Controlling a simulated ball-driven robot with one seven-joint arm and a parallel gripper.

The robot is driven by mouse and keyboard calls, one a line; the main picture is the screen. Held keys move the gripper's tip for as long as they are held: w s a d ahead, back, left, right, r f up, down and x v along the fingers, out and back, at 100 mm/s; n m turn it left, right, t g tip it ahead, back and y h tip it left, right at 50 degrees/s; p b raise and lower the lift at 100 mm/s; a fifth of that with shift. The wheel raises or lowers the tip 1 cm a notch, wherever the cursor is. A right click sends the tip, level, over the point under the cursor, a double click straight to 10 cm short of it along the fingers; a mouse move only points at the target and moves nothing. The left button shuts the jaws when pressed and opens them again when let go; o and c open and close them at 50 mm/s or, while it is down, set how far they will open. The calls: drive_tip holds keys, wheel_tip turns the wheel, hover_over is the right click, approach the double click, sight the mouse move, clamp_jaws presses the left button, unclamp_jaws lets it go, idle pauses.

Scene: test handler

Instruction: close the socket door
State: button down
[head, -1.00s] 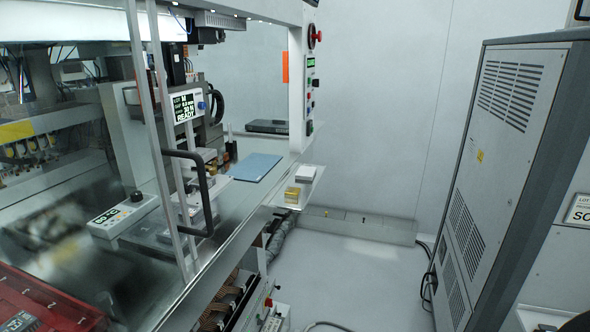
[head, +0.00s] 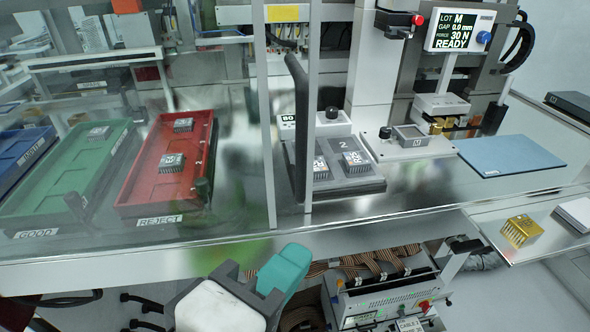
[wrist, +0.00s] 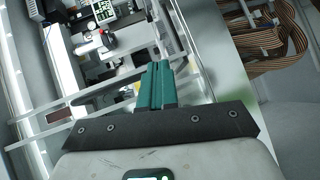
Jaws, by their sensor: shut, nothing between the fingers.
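A clear sliding door with a tall black handle (head: 295,125) and metal edge posts (head: 313,95) stands at the front of the handler. The posts stand left of the open bay, so the front over the blue mat and the press station is uncovered. A socket block marked 2 (head: 345,185) lies behind and beside the handle, partly hidden by it. My gripper (head: 285,268) is low in front of the bench edge, below the handle and apart from it. Its teal fingers (wrist: 156,86) are together with nothing between them in the wrist view.
A red reject tray (head: 165,185) and a green good tray (head: 70,180) lie behind the glass at left. A display reading READY (head: 459,30) stands at the back right. A blue mat (head: 508,155) is bare. A small shelf (head: 490,225) with a gold block (head: 520,231) juts out at right.

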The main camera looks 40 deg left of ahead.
drive_tip(key=s+a+r+n+t+y, duration=0.2)
drive_tip(key=s+a+r+t, duration=0.15)
drive_tip(key=s+r, duration=0.6)
drive_tip(key=w+f+p, duration=0.1)
drive_tip(key=w+p, duration=0.1)
drive_tip(key=w, duration=1)
drive_tip(key=shift+w+a+g, duration=0.4)
drive_tip(key=shift+a+g, duration=0.05)
drive_tip(key=shift+w, duration=0.1)
